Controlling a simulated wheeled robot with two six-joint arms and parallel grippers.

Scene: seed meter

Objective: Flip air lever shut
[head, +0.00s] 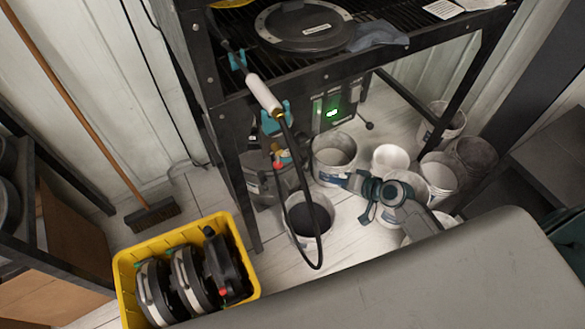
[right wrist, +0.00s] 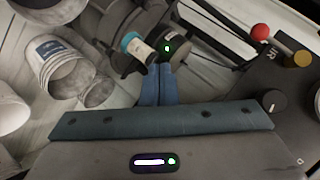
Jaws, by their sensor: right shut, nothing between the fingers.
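My right gripper (head: 346,181) is low among the buckets, reaching left from my arm. Its blue fingers (right wrist: 158,85) are together and empty in the right wrist view. A red ball knob (right wrist: 260,32), which looks like the air lever's end, sits beyond and right of the fingertips, apart from them. A small red part (head: 278,166) by a brass fitting (head: 285,155) under the bench frame may be the same lever. The lever's arm and angle are unclear. My left gripper is not in view.
A black hose hangs from a white-sleeved wand (head: 263,94) beside the bench leg. Buckets (head: 334,156) crowd the floor around my right gripper. A yellow crate (head: 126,270) holds round black parts. A black dial (right wrist: 275,100) is right of the fingers.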

